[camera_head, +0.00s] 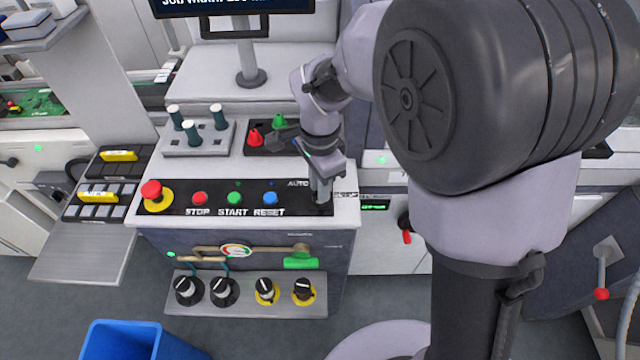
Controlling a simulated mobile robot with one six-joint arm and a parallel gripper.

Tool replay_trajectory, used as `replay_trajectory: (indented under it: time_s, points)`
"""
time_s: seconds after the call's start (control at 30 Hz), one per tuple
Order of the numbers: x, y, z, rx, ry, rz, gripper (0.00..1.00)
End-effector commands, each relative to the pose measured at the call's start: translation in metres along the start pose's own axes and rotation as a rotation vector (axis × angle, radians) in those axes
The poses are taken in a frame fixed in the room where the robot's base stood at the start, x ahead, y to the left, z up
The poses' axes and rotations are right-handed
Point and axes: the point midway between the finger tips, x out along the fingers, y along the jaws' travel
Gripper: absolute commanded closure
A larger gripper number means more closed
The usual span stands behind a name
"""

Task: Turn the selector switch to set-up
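The selector switch is hidden behind my gripper at the right end of the black control panel (222,208). Part of an "AUTO" label (297,184) shows just left of my gripper, and a small label to its right is too blurred to read. My gripper (321,198) points down at that end of the panel, with its fingertips at or very near the surface. I cannot tell whether the fingers are closed on the switch or apart around it.
On the panel are a red emergency stop (152,190) and red (199,198), green (234,198) and blue (270,198) buttons. Several black knobs (222,290) sit on a lower shelf.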

Motion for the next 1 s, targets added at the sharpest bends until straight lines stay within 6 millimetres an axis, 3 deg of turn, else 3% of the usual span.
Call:
replay_trajectory:
  time_s: [0.37, 0.47, 0.8, 1.0]
  points:
    - [-0.004, 0.000, 0.000, -0.002, 0.000, 0.000, 0.67]
    - [-0.024, -0.001, 0.000, -0.002, 0.001, -0.002, 0.67]
    - [-0.136, -0.001, 0.000, -0.001, 0.001, -0.003, 0.67]
    - [-0.170, 0.000, 0.000, -0.001, 0.001, -0.001, 0.67]
